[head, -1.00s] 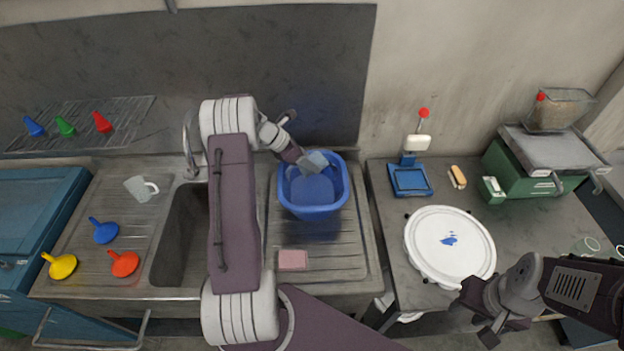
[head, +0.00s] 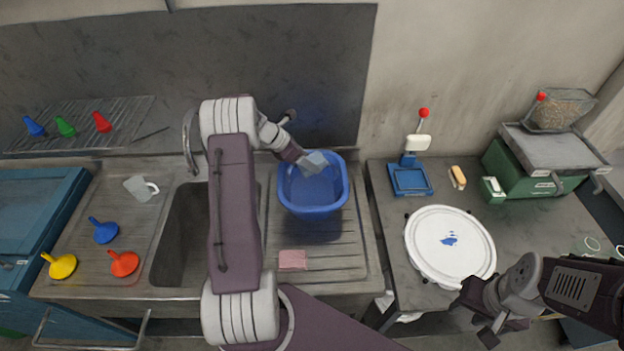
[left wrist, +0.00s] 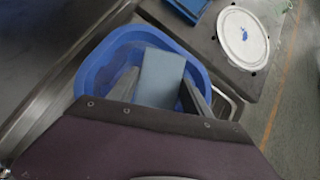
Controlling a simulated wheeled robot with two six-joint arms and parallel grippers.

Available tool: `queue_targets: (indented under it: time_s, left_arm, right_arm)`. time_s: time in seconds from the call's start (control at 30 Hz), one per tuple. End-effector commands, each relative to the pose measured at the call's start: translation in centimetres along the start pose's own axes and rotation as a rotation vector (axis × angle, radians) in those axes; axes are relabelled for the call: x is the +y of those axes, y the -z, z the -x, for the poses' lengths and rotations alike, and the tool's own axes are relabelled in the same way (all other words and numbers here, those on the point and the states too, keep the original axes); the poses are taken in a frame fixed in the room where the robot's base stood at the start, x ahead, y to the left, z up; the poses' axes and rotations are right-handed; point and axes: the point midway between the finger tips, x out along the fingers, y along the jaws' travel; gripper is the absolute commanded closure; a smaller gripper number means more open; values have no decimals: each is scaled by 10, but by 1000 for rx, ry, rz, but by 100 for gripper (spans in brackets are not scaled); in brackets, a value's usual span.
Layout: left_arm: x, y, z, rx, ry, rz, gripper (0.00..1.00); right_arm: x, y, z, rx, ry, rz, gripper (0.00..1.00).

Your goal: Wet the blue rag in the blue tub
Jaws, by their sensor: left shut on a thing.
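The blue tub (head: 313,208) stands on the right drainboard of the sink, and it also shows in the left wrist view (left wrist: 92,80). My left gripper (head: 308,164) reaches over the tub from the upper left. It is shut on the blue rag (head: 315,159), a flat grey-blue piece that shows between the fingers in the left wrist view (left wrist: 160,78). The rag is within the tub's outline; I cannot tell whether it touches the water. My right gripper (head: 478,318) is empty at the lower right, below the white round lid, and its fingers look apart.
A pink sponge (head: 293,260) lies in front of the tub. The sink basin (head: 182,245) is left of it, partly behind my arm. The right bench holds a white lid (head: 449,270), blue stand (head: 410,180) and green scale (head: 530,172).

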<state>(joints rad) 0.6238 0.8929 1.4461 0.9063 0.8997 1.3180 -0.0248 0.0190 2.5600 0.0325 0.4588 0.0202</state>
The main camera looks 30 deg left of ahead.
Motion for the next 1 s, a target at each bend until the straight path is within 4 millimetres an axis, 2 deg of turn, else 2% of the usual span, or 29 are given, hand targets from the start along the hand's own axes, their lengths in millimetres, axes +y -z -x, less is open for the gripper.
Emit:
queue_targets:
  time_s: [0.37,0.47,0.73,1.0]
  left_arm:
    - [0,0,0,0,0,0,75]
    - [-1,-4,6,0,0,0,75]
    - [-5,-25,32,0,0,0,75]
    - [-5,-25,31,0,0,0,75]
  right_arm:
    - [0,0,1,0,0,0,64]
    - [0,1,7,0,0,0,64]
    - [-1,4,40,0,0,0,64]
    - [-1,4,39,0,0,0,64]
